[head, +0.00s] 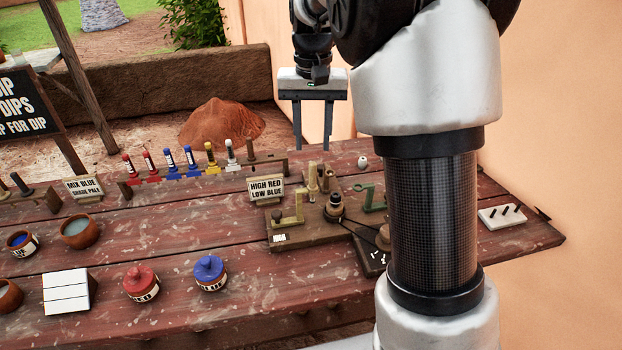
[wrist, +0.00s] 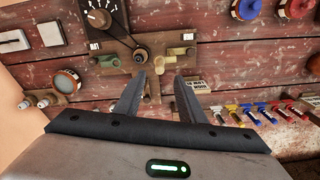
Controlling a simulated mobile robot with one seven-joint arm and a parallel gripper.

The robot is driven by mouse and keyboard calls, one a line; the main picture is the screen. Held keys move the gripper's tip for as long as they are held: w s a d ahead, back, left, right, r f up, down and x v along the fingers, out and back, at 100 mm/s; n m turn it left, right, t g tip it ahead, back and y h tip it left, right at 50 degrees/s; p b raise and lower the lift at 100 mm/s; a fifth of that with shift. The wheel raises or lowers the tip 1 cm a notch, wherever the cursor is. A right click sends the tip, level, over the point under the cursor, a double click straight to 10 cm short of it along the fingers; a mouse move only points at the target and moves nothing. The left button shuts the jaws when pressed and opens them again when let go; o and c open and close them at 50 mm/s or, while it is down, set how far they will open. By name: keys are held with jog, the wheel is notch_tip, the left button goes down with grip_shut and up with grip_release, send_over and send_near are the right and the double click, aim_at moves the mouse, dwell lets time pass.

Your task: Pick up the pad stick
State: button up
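Which item is the pad stick is not clear. A row of upright sticks in a low rack stands at the back of the table: red (head: 128,166), blue (head: 170,160), yellow (head: 211,154) and white-topped (head: 231,152). A plain brown stick (head: 250,151) stands at the right end of that row. Another brown stick (head: 21,185) stands at the far left. The coloured sticks also show at right in the wrist view (wrist: 262,109). My gripper (head: 312,148) points down over the table's back edge, right of the row. Its fingers are apart and empty, also in the wrist view (wrist: 160,76).
A wooden device with a dial and brass posts (head: 303,235) sits right of centre. Signs (head: 266,190), a red-lidded pot (head: 140,283), a blue-lidded pot (head: 210,273) and bowls (head: 80,232) stand on the table. My arm hides part of the right side.

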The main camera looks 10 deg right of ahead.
aim_at(313, 187)
notch_tip(313, 187, down, 11)
jog(key=shift+f+b, duration=0.1)
jog(key=shift+b, duration=0.55)
grip_shut()
